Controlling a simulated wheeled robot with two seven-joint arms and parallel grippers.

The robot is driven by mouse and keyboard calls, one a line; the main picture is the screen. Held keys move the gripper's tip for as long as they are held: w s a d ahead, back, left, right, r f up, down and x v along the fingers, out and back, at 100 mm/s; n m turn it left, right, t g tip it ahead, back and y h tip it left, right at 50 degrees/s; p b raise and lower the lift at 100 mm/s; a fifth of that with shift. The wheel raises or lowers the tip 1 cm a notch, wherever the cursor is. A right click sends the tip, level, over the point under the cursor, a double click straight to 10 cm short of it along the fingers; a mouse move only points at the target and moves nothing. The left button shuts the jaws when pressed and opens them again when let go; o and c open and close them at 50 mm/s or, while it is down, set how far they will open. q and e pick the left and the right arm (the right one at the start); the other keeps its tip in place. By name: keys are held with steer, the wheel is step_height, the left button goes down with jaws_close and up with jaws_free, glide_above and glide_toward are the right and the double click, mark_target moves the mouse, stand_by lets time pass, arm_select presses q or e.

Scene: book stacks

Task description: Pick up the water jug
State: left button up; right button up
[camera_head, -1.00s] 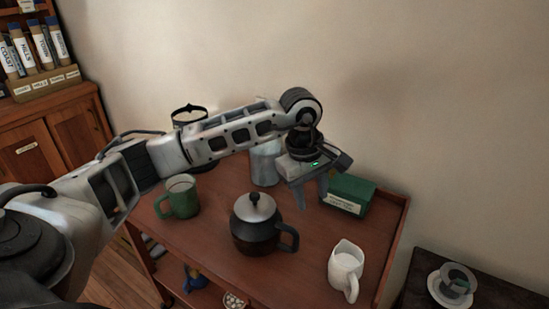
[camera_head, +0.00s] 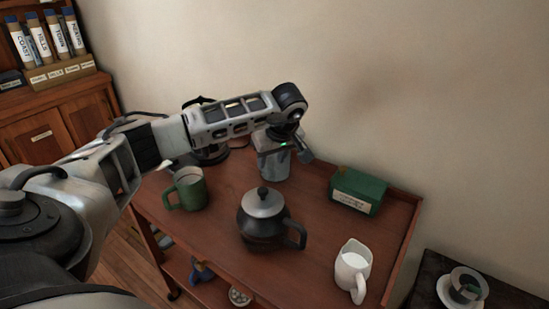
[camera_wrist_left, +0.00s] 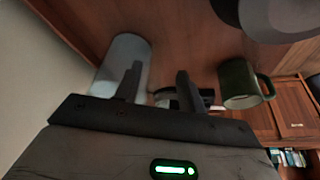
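A grey metal cylindrical vessel (camera_head: 275,170), probably the water jug, stands on the wooden cart top at the back. My left gripper (camera_head: 284,150) is at its upper part and hides its top in the head view. In the left wrist view the vessel (camera_wrist_left: 128,58) is left of centre, partly behind one finger. The left gripper (camera_wrist_left: 158,78) is open, its two fingers apart, with no clear grip on anything. A small white jug (camera_head: 352,268) with white contents stands at the cart's front right. My right gripper is out of view.
A dark teapot (camera_head: 266,222) stands mid-cart, a green mug (camera_head: 188,190) to its left. A green box (camera_head: 357,190) is at the back right. The wall (camera_head: 400,90) is close behind the cart top (camera_head: 315,215). Clear cart surface lies between teapot and box.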

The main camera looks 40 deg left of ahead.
mark_target(270, 165)
arm_select(q)
steer(key=x, duration=0.5)
steer(key=shift+w, duration=0.25)
steer(key=shift+c, duration=0.3)
jaws_close()
stand_by(0.8)
steer(key=shift+w+a+r, duration=0.1)
steer(key=shift+r, duration=0.05)
